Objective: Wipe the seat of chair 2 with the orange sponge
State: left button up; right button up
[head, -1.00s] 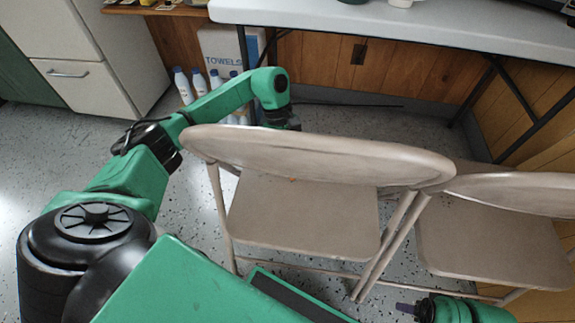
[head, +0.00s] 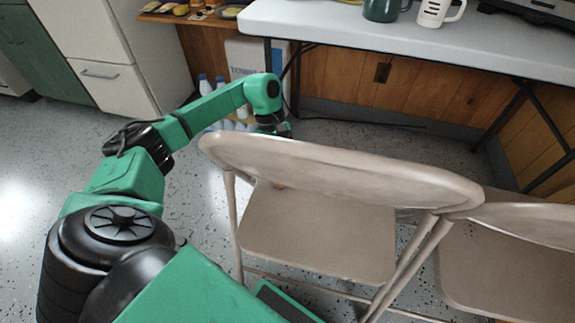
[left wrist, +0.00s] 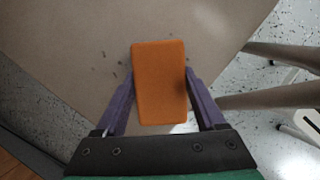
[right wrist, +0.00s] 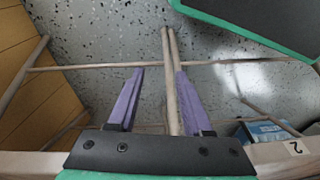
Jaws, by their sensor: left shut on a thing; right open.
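The orange sponge (left wrist: 160,82) is between the fingers of my left gripper (left wrist: 160,100), which is shut on it. It is over the tan seat (left wrist: 85,45), with small dark specks beside it; I cannot tell whether it touches. In the head view, a small orange bit (head: 280,187) shows at the rear of the nearer chair's seat (head: 315,235), below its backrest (head: 340,172). The backrest hides most of my left gripper. My right gripper (right wrist: 155,85) is open, low among chair legs. A tan rail with a "2" label (right wrist: 297,147) shows in the right wrist view.
A second tan chair (head: 510,260) stands close on the right. A white table (head: 400,40) with a green mug (head: 382,10) and a white mug (head: 438,12) is behind. White bottles (head: 205,85) stand on the floor behind my left arm. Speckled floor is open at the left.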

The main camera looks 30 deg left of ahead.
aim_at(271, 158)
pick_arm(q)
jog(key=a, duration=0.1)
jog(key=a+b, duration=0.1)
jog(key=shift+s+a+f, duration=0.2)
jog(key=shift+s+a, duration=0.15)
jog(key=shift+s, duration=0.05)
jog(key=shift+w+a+r, duration=0.25)
jog(key=shift+w+a, duration=0.25)
jog(key=shift+w, duration=0.2)
jog(key=shift+w+d+f, duration=0.1)
jog(key=shift+w+d, duration=0.1)
jog(key=shift+d, duration=0.5)
jog(key=shift+w+d, duration=0.2)
jog(key=shift+d, duration=0.5)
jog(key=shift+w+d+f, duration=0.1)
jog(key=shift+w+d, duration=0.1)
jog(key=shift+d, duration=0.5)
jog(key=shift+w+d+r, duration=0.1)
jog(key=shift+w+d, duration=0.2)
jog(key=shift+d, duration=0.7)
jog(key=shift+w+d, duration=0.35)
jog(key=shift+d, duration=0.6)
jog(key=shift+w+d+r, duration=0.1)
jog(key=shift+w+d, duration=0.2)
jog(key=shift+d, duration=0.7)
notch_tip(271, 158, up, 6)
jog(key=p, duration=0.4)
